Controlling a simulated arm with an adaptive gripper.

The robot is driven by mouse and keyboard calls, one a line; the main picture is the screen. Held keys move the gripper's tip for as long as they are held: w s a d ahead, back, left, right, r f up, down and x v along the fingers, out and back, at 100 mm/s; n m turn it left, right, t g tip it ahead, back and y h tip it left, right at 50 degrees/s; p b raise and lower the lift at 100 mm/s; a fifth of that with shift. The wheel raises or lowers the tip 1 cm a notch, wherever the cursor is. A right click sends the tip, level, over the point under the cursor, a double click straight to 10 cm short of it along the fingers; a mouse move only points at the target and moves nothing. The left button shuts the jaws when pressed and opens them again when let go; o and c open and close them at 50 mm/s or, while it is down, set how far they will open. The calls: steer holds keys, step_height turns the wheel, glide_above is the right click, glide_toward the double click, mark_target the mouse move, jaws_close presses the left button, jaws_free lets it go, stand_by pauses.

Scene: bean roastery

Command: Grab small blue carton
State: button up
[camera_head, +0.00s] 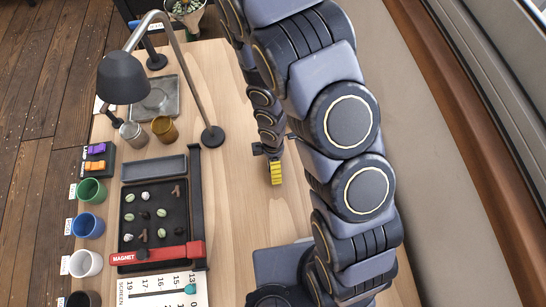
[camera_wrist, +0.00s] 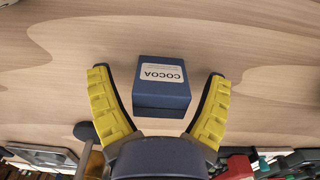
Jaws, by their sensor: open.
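The small blue carton (camera_wrist: 160,100) lies on the wooden table in the wrist view, with a white label reading COCOA that appears upside down. My gripper (camera_wrist: 161,98) is open, with one yellow-padded finger on each side of the carton and a visible gap to each. In the head view, my gripper (camera_head: 276,172) is low over the middle of the table, and its yellow pad shows. The carton cannot be made out in the head view; my arm and gripper hide that spot.
Left of my gripper stand a black tray (camera_head: 126,216) with beans, a red magnet bar (camera_head: 157,254), and coloured cups such as the green cup (camera_head: 91,191). A desk lamp (camera_head: 123,77) and a brown metal cup (camera_head: 165,130) stand farther back. Bare table (camera_head: 235,210) lies between tray and gripper.

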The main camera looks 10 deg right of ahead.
steer(key=c, duration=1.2)
steer(key=shift+o, duration=0.2)
steer(key=shift+r, duration=0.15)
